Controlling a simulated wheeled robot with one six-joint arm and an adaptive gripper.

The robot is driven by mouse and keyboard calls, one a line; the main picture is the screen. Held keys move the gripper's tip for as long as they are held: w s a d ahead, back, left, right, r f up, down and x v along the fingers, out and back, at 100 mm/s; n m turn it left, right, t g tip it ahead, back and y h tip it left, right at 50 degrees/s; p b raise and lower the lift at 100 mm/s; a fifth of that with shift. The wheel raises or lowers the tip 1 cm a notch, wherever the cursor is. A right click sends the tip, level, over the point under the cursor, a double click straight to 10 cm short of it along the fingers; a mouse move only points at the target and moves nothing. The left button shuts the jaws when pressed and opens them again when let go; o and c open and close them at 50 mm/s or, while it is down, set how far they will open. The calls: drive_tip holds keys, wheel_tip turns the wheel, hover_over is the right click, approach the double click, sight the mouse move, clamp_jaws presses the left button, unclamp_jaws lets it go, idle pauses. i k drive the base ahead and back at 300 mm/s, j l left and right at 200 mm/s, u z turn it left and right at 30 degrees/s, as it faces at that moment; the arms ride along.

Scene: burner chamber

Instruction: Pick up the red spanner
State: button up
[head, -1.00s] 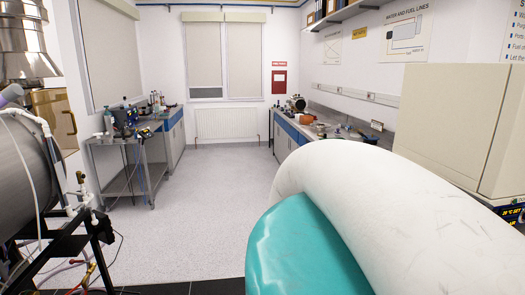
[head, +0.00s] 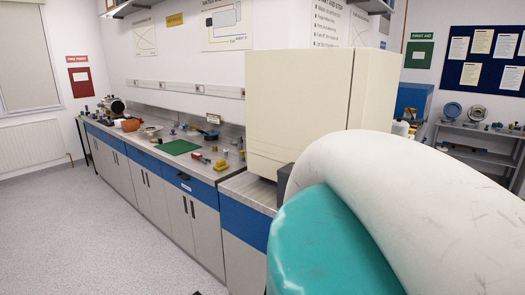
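I cannot make out a red spanner for certain. On the long workbench (head: 205,140) along the right wall, a small red item (head: 197,156) lies near a yellow item (head: 220,166); it is too small to tell what it is. A green mat (head: 178,147) lies flat on the same bench. My arm's white and teal links fill the lower right of the head view and hide what is behind them. My gripper is not in view.
A large cream cabinet (head: 305,100) stands on the bench's near end. An orange item (head: 131,125) and a metal machine (head: 113,106) are farther along. Shelves (head: 480,135) stand at the far right. The floor (head: 75,220) left of the bench is clear.

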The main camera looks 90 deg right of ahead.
sight(195, 155)
drive_tip(key=i+z, duration=0.1)
drive_tip(key=z, duration=1.95)
drive_tip(key=i+j+u, duration=0.5)
drive_tip(key=u, duration=0.2)
drive_tip(key=i+u, duration=0.35)
drive_tip(key=i+j, duration=0.1)
drive_tip(key=i, duration=0.25)
drive_tip(key=i+j, duration=0.1)
drive_tip(key=i, duration=0.25)
drive_tip(key=z, duration=0.05)
